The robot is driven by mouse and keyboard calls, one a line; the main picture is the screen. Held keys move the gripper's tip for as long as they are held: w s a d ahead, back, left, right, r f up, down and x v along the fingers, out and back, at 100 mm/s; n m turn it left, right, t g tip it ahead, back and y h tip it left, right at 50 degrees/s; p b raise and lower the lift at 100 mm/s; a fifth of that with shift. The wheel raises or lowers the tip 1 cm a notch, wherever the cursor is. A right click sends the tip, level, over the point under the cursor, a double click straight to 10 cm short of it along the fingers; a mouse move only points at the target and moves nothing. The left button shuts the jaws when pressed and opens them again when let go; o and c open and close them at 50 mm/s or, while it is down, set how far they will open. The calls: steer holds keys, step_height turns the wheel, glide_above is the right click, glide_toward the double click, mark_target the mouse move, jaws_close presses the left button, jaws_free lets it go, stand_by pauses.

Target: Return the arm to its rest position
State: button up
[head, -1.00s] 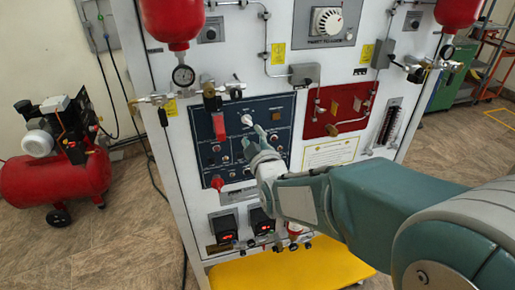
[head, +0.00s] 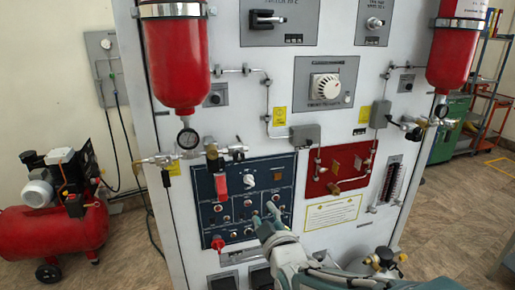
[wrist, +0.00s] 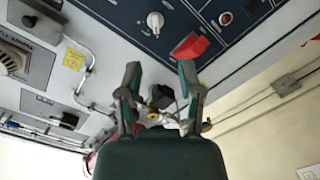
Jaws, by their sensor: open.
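My gripper (head: 267,213) is open and empty in front of the lower part of the blue control panel (head: 205,200). In the wrist view my two gripper fingers (wrist: 160,72) stand apart with nothing between them. The white knob (head: 249,180) on the blue panel is above and left of the fingers in the head view. It also shows in the wrist view (wrist: 155,21), apart from the fingers. A red switch cover (wrist: 190,46) is beside that knob. My arm enters from the bottom right of the head view, mostly cut off by the edge.
The white trainer cabinet (head: 270,110) fills the middle. Red cylinders hang at its left (head: 177,60) and right (head: 455,50). A red panel (head: 340,170) is right of the blue one. A red compressor (head: 62,225) stands on the floor at left. Green and orange shelving is at far right.

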steer(key=s+d+f+m+g+h, duration=0.1)
steer(key=s+d+m+g, duration=0.4)
steer(key=s, duration=0.6)
steer(key=s+d+f+m+g+h, duration=0.2)
steer(key=s+d+m+g+h, duration=0.1)
steer(key=s+d+m+g, duration=0.3)
steer(key=s+d, duration=0.2)
steer(key=s, duration=0.2)
steer(key=shift+s+d+m, duration=0.3)
steer(key=shift+s+m, duration=0.05)
steer(key=shift+m, duration=0.05)
